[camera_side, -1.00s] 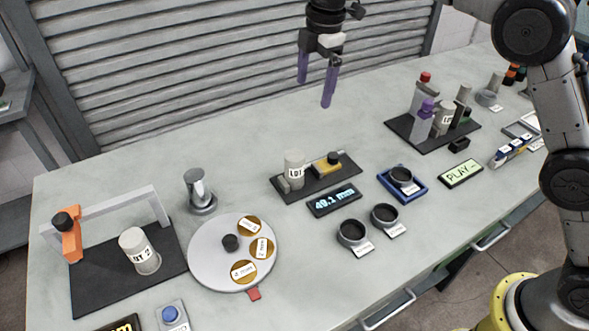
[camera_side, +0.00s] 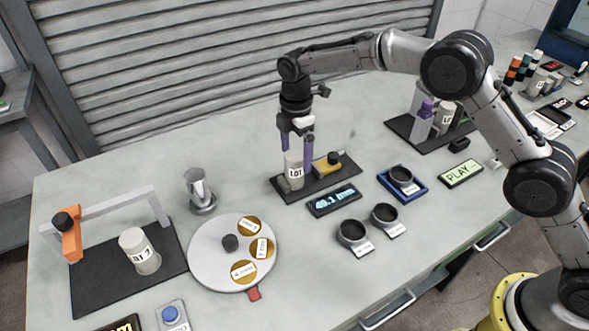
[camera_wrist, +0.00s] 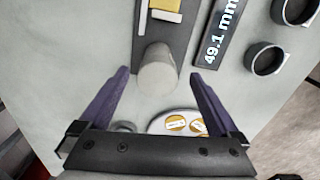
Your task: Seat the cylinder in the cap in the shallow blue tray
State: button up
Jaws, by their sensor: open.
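A pale grey cylinder (camera_side: 294,172) with a LOT label stands upright on a dark gauge plate (camera_side: 318,188). In the wrist view the cylinder (camera_wrist: 157,74) sits between the open fingers, with gaps on both sides. A shallow blue tray (camera_side: 415,195) lies to the right and holds a round dark-mouthed cap (camera_side: 402,176). The tray is not visible in the wrist view.
Two more dark-mouthed caps, left (camera_side: 352,233) and right (camera_side: 384,217), stand in front of the gauge. A display (camera_side: 334,200) reads 49.1 mm. A yellow gauge block (camera_side: 326,166) is close beside the cylinder. A round turntable (camera_side: 212,262) and a metal cup (camera_side: 199,190) stand left.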

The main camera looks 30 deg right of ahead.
notch_tip(320, 180, down, 5)
jog(key=shift+w+a+f, duration=0.1)
jog(key=shift+w, duration=0.05)
grip_shut()
jog(key=shift+r, duration=0.2)
dwell(0.4)
